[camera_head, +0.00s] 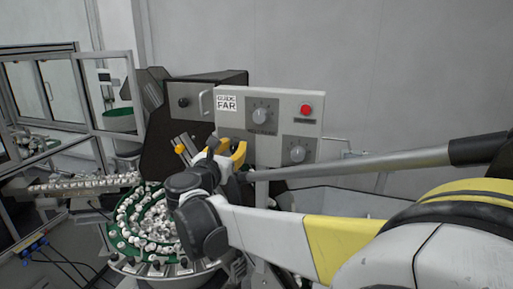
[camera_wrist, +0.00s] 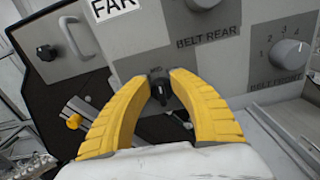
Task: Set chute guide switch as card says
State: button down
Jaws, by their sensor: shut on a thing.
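The card (camera_head: 227,103) on the grey control panel (camera_head: 285,98) reads "GUIDE FAR". Its "FAR" line also shows at the top left of the wrist view (camera_wrist: 113,8). My gripper (camera_head: 236,153) is at the panel's lower left. In the wrist view its yellow fingers (camera_wrist: 160,82) are closed around the small black guide switch (camera_wrist: 160,93). A small label above the switch is partly hidden, and I cannot clearly tell which way the switch points. In the head view the switch is hidden behind my gripper.
A belt rear dial (camera_head: 262,114), a belt front dial (camera_head: 298,154) and a red button (camera_head: 306,109) are on the same panel. A black housing (camera_head: 185,130) with a handle stands to the left. A green bowl feeder (camera_head: 125,243) with white caps is below.

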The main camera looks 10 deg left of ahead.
jog(key=m+b, duration=0.1)
jog(key=m, duration=0.2)
jog(key=shift+d+f+m+b, duration=0.15)
jog(key=shift+d+m+b, duration=0.05)
jog(key=shift+m+b, duration=0.15)
jog(key=shift+d+m+b, duration=0.15)
jog(key=shift+m+b, duration=0.4)
jog(key=shift+m, duration=1)
jog(key=c, duration=1.1)
grip_release()
jog(key=shift+o, duration=0.2)
jog(key=shift+w, duration=0.15)
jog(key=s, duration=0.7)
jog(key=shift+s+a, duration=0.25)
jog(key=shift+s, duration=0.05)
